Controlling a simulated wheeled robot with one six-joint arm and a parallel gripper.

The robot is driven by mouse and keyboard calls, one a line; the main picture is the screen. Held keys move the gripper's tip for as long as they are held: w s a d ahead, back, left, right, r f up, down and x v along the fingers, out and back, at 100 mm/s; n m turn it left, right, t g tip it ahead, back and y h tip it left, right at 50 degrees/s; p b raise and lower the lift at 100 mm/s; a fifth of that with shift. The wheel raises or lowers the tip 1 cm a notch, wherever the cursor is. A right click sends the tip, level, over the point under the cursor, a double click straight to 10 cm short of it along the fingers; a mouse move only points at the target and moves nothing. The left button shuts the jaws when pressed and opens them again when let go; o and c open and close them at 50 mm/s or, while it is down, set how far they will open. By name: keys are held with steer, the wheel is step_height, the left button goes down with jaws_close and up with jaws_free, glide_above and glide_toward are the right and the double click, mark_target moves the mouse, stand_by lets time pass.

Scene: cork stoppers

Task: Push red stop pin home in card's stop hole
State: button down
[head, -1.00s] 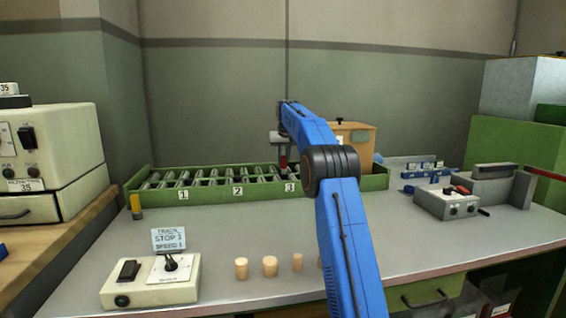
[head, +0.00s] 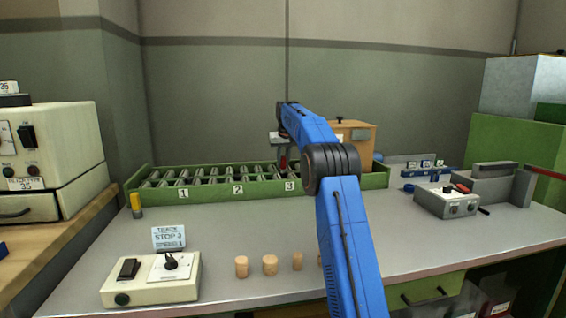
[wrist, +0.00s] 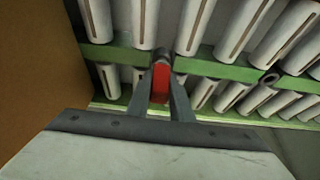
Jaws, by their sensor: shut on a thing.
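My gripper (head: 283,163) is at the roller track near the label 3, at the far end of my blue arm. In the wrist view my gripper (wrist: 161,70) is shut on the red stop pin (wrist: 160,84), between its two grey fingers. The pin is over the green rail between white rollers; I cannot tell how deep it sits, and its hole is hidden. The card (head: 168,238) stands behind the switch box at the front left and reads "TRACK STOP 3", with a smaller line below.
The green roller track (head: 212,191) carries labels 1, 2 and 3. A wooden box (head: 358,140) stands at its right end, close beside my gripper. Several corks (head: 270,266) stand at the front. A grey control box (head: 447,201) is at the right. The middle of the table is clear.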

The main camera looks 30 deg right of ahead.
steer(key=shift+f, duration=0.4)
steer(key=c, duration=1.5)
jaws_free()
steer(key=v, duration=1.7)
steer(key=shift+s+a+r, duration=0.1)
steer(key=shift+s+r, duration=0.05)
steer(key=shift+s, duration=0.05)
